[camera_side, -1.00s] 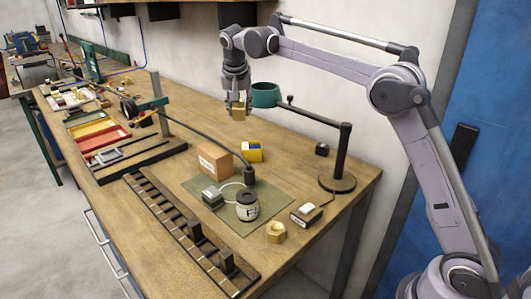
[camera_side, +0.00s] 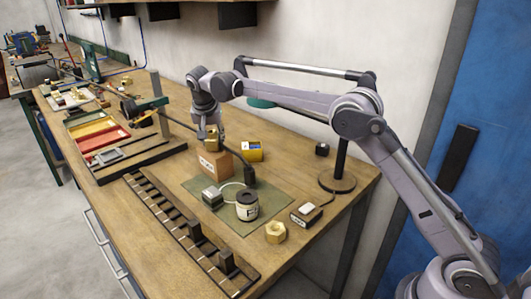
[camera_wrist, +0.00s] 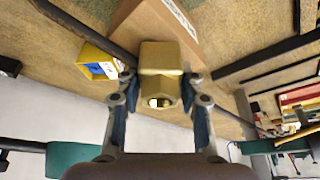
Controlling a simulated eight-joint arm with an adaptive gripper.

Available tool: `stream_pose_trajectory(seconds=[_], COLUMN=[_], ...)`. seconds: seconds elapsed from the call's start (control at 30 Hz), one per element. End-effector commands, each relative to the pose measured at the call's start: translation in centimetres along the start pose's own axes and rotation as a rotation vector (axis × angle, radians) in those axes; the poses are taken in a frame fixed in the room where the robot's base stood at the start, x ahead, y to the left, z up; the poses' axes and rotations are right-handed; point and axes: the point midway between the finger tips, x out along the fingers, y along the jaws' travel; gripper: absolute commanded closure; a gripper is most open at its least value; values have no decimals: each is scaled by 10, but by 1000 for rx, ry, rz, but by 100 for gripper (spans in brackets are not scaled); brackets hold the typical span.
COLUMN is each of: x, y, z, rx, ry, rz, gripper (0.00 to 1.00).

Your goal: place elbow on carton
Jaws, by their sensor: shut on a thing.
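The elbow (camera_wrist: 161,72) is a brass fitting with a round opening facing the wrist camera. My gripper (camera_side: 212,137) is shut on it, with one finger on each side in the wrist view (camera_wrist: 160,100). The carton (camera_side: 215,165) is a small brown box with a label, standing on the bench at the edge of the green mat. The elbow is at the carton's top in the side view; I cannot tell whether it touches. In the wrist view the carton (camera_wrist: 155,25) lies just beyond the elbow, which hides part of it.
A yellow and blue box (camera_side: 250,151) stands right behind the carton. The green mat (camera_side: 262,207) holds a white-labelled jar (camera_side: 247,205) and a small grey block (camera_side: 212,197). A dark cable arm passes close to the carton. A brass hex nut (camera_side: 275,232) lies at the front right.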

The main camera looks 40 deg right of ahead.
Motion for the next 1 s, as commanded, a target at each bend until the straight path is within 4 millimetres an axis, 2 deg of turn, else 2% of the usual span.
stream_pose_trajectory(seconds=[0.47, 0.5, 0.53, 0.57, 0.87, 1.0], x=[6, 6, 6, 6, 5, -3], y=[0, 0, 0, 0, 0, 0], z=[2, 2, 2, 2, 2, 1], rx=[0, 0, 0, 0, 0, -1], ry=[1, 0, 0, 0, 0, 0], rz=[0, 0, 0, 0, 0, -1], gripper=[100, 52, 43, 40, 40, 40])
